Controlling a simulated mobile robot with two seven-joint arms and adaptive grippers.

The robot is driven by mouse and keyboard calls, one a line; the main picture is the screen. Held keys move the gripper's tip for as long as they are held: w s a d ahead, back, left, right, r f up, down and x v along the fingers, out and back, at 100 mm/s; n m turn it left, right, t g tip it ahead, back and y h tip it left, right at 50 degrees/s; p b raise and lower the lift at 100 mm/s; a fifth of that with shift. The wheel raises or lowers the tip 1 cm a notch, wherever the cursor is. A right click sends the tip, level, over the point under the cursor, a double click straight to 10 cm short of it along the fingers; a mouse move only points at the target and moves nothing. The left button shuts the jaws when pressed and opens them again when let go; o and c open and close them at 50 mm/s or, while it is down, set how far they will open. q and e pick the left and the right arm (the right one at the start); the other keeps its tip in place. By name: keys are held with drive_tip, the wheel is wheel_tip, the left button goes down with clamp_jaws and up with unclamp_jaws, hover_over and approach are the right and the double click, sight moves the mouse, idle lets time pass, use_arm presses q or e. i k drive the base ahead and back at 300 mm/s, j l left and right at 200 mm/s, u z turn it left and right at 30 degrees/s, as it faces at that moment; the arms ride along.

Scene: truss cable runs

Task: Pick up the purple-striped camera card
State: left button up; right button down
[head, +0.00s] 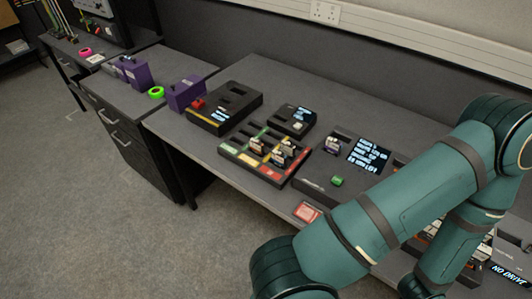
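Several small cards (278,157) stand in a slotted tray (232,152) with green, yellow and red sections, in the middle of the head view. Another small card (332,146) sits at the large dark device with a lit screen (367,155). I cannot make out a purple stripe on any of these cards, so I cannot tell which is the purple-striped camera card. A teal arm of mine crosses the right side and covers part of the bench. Neither gripper shows.
A slotted dark box (236,98) and a smaller device (293,118) stand behind the tray. Purple boxes (186,94) and a green tape ring (156,92) are at left. A red-and-white square (306,212) lies at the bench's front edge. The floor at left is clear.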

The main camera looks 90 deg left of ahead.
sight(331, 147)
drive_tip(key=k+l+u, duration=0.15)
drive_tip(key=u, duration=0.15)
drive_tip(key=k+l+u, duration=0.1)
drive_tip(key=u, duration=2.25)
drive_tip(key=j, duration=0.1)
